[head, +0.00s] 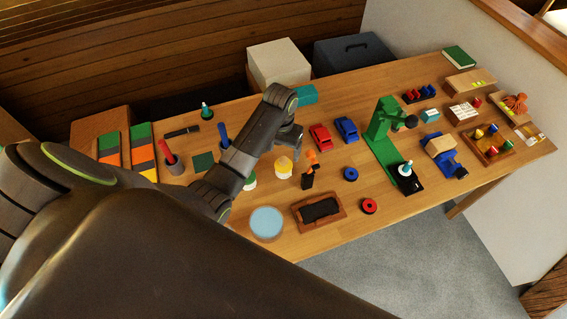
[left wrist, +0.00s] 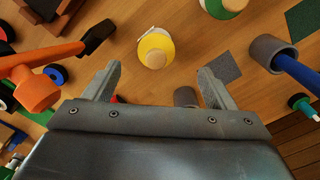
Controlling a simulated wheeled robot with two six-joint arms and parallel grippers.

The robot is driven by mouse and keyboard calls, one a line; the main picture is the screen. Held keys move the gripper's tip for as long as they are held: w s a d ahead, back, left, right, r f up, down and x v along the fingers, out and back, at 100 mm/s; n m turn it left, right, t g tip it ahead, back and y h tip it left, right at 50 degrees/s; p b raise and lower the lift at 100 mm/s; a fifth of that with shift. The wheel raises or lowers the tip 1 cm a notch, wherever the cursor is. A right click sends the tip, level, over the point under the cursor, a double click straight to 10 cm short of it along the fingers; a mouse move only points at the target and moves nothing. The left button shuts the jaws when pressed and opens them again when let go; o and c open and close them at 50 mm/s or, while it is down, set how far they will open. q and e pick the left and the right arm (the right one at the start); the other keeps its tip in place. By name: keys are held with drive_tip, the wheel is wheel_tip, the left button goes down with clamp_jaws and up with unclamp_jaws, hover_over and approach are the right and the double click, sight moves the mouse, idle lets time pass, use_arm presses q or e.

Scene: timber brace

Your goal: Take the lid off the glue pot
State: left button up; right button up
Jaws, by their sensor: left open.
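A white pot with a domed yellow lid (head: 283,168), which looks like the glue pot, stands upright on the table. In the left wrist view the yellow lid (left wrist: 155,50) shows from above with a pale knob, and the white pot rim shows behind it. My left gripper (head: 290,143) is above the table, behind and above the pot in the head view. In the left wrist view its two fingers (left wrist: 160,82) are spread with nothing between them, and the lid is just beyond the fingertips, apart from them. My right gripper is not in view.
A black and orange tool (head: 308,178) stands close right of the pot. A brown tray with a black pad (head: 320,210) and a light blue disc (head: 266,222) lie in front.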

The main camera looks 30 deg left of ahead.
sight(284, 159)
use_arm(q)
drive_tip(key=shift+f, duration=0.65)
drive_tip(key=f, duration=0.2)
drive_tip(key=f+p, duration=0.1)
drive_tip(key=f, duration=0.1)
drive_tip(key=shift+w+d, duration=0.3)
drive_tip(key=shift+f, duration=0.65)
drive_tip(key=c, duration=1.1)
